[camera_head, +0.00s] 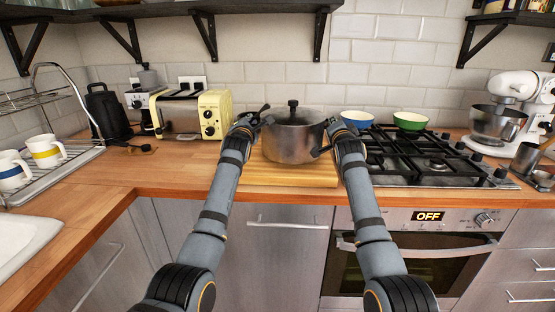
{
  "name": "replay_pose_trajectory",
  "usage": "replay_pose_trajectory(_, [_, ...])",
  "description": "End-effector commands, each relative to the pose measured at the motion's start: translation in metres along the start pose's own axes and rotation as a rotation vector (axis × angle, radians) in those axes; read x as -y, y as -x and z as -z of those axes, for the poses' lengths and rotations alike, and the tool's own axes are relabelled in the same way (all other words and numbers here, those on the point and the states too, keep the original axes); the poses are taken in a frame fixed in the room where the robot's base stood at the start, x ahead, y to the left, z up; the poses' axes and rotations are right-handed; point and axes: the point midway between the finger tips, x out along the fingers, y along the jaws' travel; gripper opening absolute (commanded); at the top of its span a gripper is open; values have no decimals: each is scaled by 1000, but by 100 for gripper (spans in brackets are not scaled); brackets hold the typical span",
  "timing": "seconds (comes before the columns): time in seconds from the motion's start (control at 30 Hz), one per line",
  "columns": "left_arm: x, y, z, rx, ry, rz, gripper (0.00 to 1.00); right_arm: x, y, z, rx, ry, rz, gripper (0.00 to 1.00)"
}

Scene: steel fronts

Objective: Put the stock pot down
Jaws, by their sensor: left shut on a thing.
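The stock pot (292,142) is dark grey metal with a lid and a black knob, upright between my two grippers. It is over a wooden board (285,179) on the counter; I cannot tell whether its base touches the board. My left gripper (257,119) is shut on the pot's left handle, which it mostly hides. My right gripper (331,136) is at the pot's right side, by the other handle; its fingers are too hidden to show whether they are open or shut.
A gas hob (430,162) with a blue bowl (357,119) and a green bowl (410,121) lies right of the pot. A yellow toaster (212,115) stands to the left. The wooden counter (165,168) is clear at front left. Shelves hang above.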

Motion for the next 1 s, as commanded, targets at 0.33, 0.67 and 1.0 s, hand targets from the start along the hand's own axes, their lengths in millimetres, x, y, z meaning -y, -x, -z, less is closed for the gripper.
replay_pose_trajectory(0.33, [6, 1, 3, 9, 3, -11, 0, -5, 1, -3, -9, 0, 15, 0])
replay_pose_trajectory(0.67, [14, 0, 8, 1, 2, 1, 35, -13, 0, -9, -1, 0, 1, 34])
replay_pose_trajectory(1.0, [14, 2, 9, 1, 1, 1, 35, -13, 0, -9, 0, 0, 0, 34])
